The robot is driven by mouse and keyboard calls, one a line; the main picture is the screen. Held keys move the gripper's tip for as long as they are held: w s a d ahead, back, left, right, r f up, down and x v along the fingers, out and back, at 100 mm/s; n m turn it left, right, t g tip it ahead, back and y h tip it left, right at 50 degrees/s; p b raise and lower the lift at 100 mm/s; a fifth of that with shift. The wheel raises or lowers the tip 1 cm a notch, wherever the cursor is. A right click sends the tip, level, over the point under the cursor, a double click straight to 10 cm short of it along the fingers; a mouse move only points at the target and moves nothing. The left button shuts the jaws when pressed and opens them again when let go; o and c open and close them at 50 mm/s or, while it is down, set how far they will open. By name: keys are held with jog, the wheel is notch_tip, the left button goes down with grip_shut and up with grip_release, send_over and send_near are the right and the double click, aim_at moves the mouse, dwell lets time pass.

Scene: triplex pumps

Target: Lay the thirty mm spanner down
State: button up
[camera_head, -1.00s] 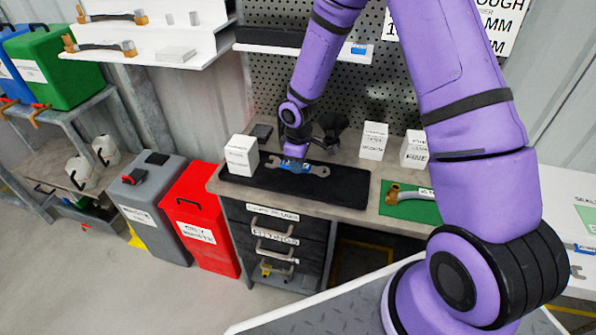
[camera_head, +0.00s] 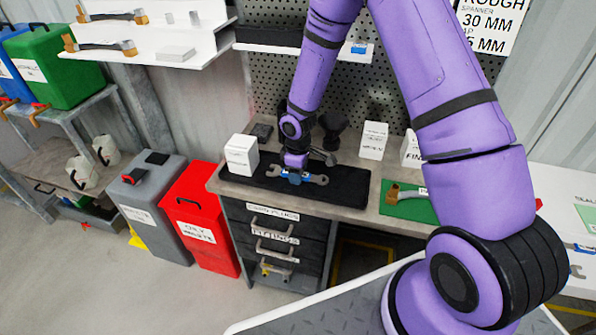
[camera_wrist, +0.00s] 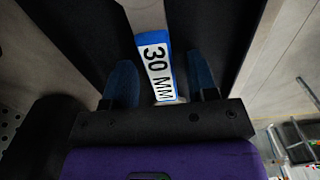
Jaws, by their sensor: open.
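The thirty mm spanner (camera_head: 316,179) is grey with a blue band. It is at the black mat (camera_head: 345,190) on the workbench, and whether it rests fully on the mat is hard to tell. In the wrist view its label (camera_wrist: 157,70) reads "30 MM". My gripper (camera_head: 294,178) is over the middle of the spanner, pointing down. In the wrist view my gripper (camera_wrist: 162,85) is open, with one blue finger on each side of the labelled handle and a gap on both sides. My gripper hides part of the handle in the head view.
A white box (camera_head: 241,155) stands at the mat's left end. More white boxes (camera_head: 373,140) and a dark object (camera_head: 332,128) stand behind the mat. A green mat (camera_head: 408,206) with a brass-ended part lies to the right. A pegboard (camera_head: 285,88) rises behind.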

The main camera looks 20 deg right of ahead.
jog(key=shift+r, duration=0.1)
jog(key=s+d+r+m+t, duration=0.1)
jog(key=s+d+r+m, duration=0.15)
jog(key=r, duration=0.85)
jog(key=s+d+r+m+t+h, duration=0.1)
jog(key=s+r, duration=0.3)
jog(key=r, duration=0.7)
jog(key=s+d+r+m, duration=0.1)
jog(key=s+r+m, duration=0.15)
jog(key=r, duration=0.85)
jog(key=s+r+m+t, duration=0.1)
jog(key=s+r, duration=0.2)
jog(key=s, duration=0.3)
jog(key=s+d+r+m+t, duration=0.1)
jog(key=s+r+m, duration=0.1)
jog(key=s+r, duration=0.2)
jog(key=s+d+r+m+t+y, duration=0.1)
jog(key=s+r, duration=0.2)
jog(key=s, duration=0.7)
jog(key=shift+s+d+r+m, duration=0.15)
jog(key=shift+s+d+m, duration=0.1)
jog(key=shift+m, duration=0.15)
jog(key=shift+w, duration=0.1)
